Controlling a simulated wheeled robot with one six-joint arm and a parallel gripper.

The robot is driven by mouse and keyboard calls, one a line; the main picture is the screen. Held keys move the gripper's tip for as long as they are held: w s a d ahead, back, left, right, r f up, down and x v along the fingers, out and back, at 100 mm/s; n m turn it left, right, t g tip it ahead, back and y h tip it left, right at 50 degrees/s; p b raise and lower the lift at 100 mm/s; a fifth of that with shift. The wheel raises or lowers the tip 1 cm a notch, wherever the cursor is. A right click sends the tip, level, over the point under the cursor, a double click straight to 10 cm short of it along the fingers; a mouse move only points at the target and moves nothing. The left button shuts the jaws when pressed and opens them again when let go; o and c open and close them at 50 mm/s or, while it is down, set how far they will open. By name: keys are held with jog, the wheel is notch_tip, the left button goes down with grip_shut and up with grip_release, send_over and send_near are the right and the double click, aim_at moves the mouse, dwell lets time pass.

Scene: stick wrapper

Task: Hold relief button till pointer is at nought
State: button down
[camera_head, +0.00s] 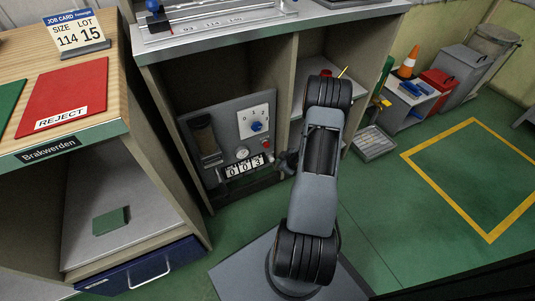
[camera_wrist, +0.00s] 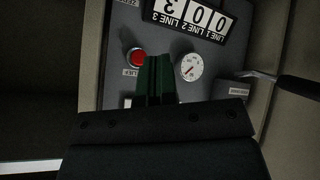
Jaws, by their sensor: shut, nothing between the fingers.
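A red button (camera_wrist: 137,57), labelled with letters ending "LIEF", is on a grey panel (camera_wrist: 115,30) in the wrist view. A round white gauge (camera_wrist: 189,68) is to its right; I cannot read its pointer. My gripper's green fingers (camera_wrist: 154,62) are shut and empty, between the button and the gauge in the picture. They appear beside the button, not over its middle; their distance from the panel is unclear. In the head view, the red button (camera_head: 265,143) and gauge (camera_head: 242,153) are in the lower cabinet bay, with my arm to their right.
Below the gauge is a counter (camera_head: 243,166) reading 0 0 3. A white plate with a blue knob (camera_head: 256,127) sits above. A lever with a black handle (camera_wrist: 300,91) sticks out at the right in the wrist view. Cabinet walls (camera_head: 284,90) flank the panel.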

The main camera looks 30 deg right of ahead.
aim_at(266, 145)
jog(key=f, duration=0.1)
jog(key=s+f, duration=0.1)
jog(key=shift+a+f+y+b, duration=0.2)
jog(key=shift+f+y+b, duration=0.1)
jog(key=shift+f, duration=0.1)
jog(key=shift+w, duration=0.2)
jog(key=w+d, duration=0.1)
jog(key=w, duration=0.7)
jog(key=shift+w, duration=0.25)
